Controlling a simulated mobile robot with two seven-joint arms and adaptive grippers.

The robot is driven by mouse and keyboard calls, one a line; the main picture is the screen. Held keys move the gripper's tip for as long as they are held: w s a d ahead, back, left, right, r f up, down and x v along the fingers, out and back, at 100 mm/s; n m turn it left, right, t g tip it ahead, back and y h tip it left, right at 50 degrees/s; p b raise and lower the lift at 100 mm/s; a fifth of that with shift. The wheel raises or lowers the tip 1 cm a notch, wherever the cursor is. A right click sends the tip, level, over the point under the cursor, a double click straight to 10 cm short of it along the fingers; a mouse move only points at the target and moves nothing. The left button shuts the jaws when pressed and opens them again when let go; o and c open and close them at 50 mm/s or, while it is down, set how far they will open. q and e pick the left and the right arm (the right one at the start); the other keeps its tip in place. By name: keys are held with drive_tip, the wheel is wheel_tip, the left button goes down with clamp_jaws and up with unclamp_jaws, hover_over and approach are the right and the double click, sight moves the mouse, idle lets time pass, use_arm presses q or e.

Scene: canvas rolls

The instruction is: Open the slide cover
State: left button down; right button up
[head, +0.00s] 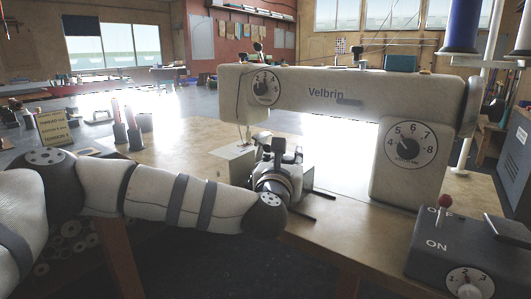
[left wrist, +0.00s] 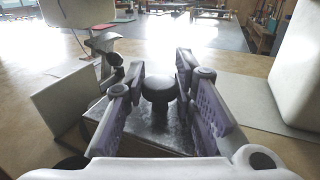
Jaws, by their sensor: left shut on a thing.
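The slide cover (left wrist: 150,132) is a dark grey metal plate with a round black knob (left wrist: 157,90), low in the middle of the left wrist view. My left gripper (left wrist: 160,74) has its two purple-padded fingers on either side of the knob and is shut on it. In the head view this gripper (head: 280,150) is at the bed of the cream sewing machine (head: 325,88), below the needle end, and hides the cover and knob. How far the cover is slid cannot be told. My right gripper is not in view.
The machine's upright column (head: 405,150) stands right of my gripper. A pale upright plate (left wrist: 65,105) is close on its left. A dark switch box (head: 465,250) sits front right. A small sign (head: 53,128) and thin posts stand at left. The wooden table (head: 180,135) is clear between.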

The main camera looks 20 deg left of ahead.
use_arm(q)
drive_tip(key=d, duration=0.1)
drive_tip(key=s+d, duration=0.1)
drive_tip(key=d, duration=0.2)
drive_tip(key=shift+s, duration=0.25)
drive_tip(key=c, duration=1.3)
unclamp_jaws()
drive_tip(key=shift+c, duration=0.2)
drive_tip(key=s, duration=1.2)
drive_tip(key=shift+d, duration=0.25)
